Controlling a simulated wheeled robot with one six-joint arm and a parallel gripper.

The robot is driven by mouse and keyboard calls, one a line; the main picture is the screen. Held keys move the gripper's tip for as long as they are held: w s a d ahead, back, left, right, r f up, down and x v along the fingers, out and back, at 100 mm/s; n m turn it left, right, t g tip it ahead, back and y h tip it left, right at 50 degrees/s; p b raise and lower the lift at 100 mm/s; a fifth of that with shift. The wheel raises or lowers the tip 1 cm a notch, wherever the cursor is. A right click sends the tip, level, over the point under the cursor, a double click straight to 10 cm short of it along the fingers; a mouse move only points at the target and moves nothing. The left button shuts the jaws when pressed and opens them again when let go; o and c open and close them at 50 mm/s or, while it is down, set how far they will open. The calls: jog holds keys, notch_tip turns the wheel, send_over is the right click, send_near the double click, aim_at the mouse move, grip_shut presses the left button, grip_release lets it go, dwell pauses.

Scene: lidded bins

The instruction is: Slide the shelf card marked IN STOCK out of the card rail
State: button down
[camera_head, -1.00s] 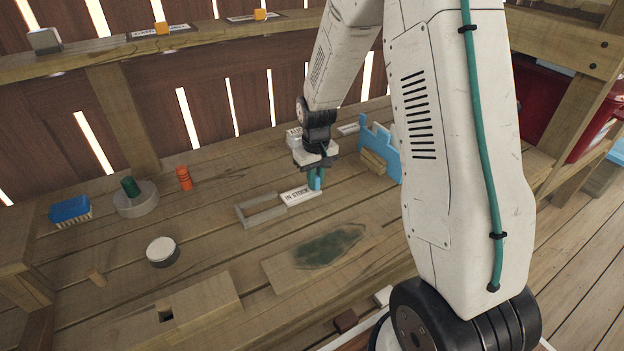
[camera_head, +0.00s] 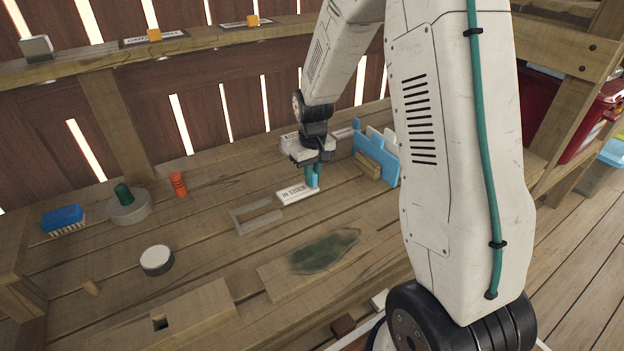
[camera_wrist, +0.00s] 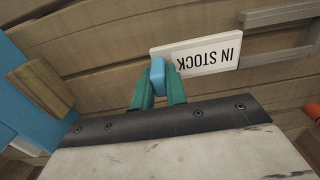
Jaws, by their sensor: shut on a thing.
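The white IN STOCK card (camera_head: 293,194) lies flat just beyond the open end of the grey U-shaped card rail (camera_head: 239,223). The wrist view shows the card (camera_wrist: 205,55) with its end at the mouth of the rail (camera_wrist: 278,16); I cannot tell whether a sliver is still between the rail's arms. A blue tab (camera_wrist: 157,76) stands at the card's other end. My gripper (camera_head: 314,178), with green fingers, is shut on this tab; the fingers (camera_wrist: 158,86) flank it in the wrist view.
A blue toothed holder (camera_head: 376,158) with a wooden block stands right of my gripper. A stained board (camera_head: 270,280) lies in front. A round white-topped tin (camera_head: 156,260), an orange cylinder (camera_head: 178,184) and a blue brush (camera_head: 62,217) are to the left.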

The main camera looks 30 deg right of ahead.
jog(key=shift+r, duration=1.7)
